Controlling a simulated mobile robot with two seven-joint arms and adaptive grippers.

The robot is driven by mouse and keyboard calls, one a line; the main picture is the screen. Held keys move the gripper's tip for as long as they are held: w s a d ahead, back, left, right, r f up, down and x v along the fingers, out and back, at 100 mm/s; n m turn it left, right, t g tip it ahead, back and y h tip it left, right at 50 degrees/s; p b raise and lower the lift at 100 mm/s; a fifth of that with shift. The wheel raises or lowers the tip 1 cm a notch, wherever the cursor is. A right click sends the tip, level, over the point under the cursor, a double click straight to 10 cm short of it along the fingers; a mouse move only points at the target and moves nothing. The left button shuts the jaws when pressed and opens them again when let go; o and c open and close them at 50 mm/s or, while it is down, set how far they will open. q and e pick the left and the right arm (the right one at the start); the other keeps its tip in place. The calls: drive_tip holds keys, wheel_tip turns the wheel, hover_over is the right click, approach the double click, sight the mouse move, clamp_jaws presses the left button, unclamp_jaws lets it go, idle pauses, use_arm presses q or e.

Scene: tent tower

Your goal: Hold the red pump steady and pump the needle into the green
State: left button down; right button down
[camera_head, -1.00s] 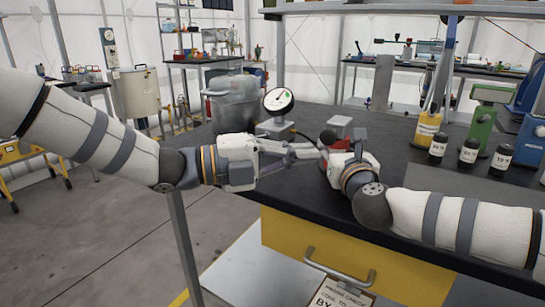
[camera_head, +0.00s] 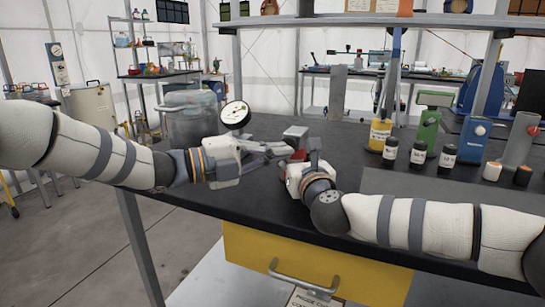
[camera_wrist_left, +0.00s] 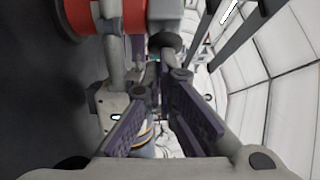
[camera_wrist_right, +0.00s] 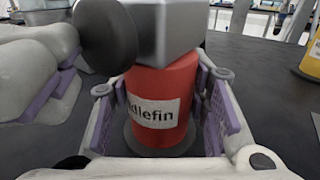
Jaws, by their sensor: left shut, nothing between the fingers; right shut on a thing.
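The red pump (camera_wrist_right: 168,95) stands upright on the black table, with a label ending in "dlefin", a grey metal block (camera_wrist_right: 172,28) on top and a black round knob (camera_wrist_right: 105,36) at its side. My right gripper (camera_head: 300,162) is shut around its red body. My left gripper (camera_head: 284,149) is shut and empty, close beside the knob at the pump's left; the knob also shows at its fingertips in the left wrist view (camera_wrist_left: 165,41). I cannot tell whether they touch. The round white dial gauge (camera_head: 235,114) stands left of the pump; its needle is too small to read.
A grey lidded pot (camera_head: 190,118) stands behind my left arm. Dark bottles (camera_head: 418,154), a yellow bottle (camera_head: 379,135) and a green device (camera_head: 428,130) stand on the table's right side. A shelf (camera_head: 370,21) spans above the table's back. The yellow drawer (camera_head: 300,262) is below.

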use_arm(q)
drive_tip(key=shift+s, duration=0.1)
use_arm(e)
drive_tip(key=shift+a, duration=0.15)
use_arm(q)
drive_tip(key=s, duration=0.1)
drive_tip(key=s+a, duration=0.2)
drive_tip(key=s, duration=0.1)
drive_tip(key=v, duration=0.9)
drive_tip(key=shift+a, duration=0.1)
idle(0.4)
use_arm(e)
drive_tip(key=c, duration=0.8)
unclamp_jaws()
drive_tip(key=shift+r, duration=0.1)
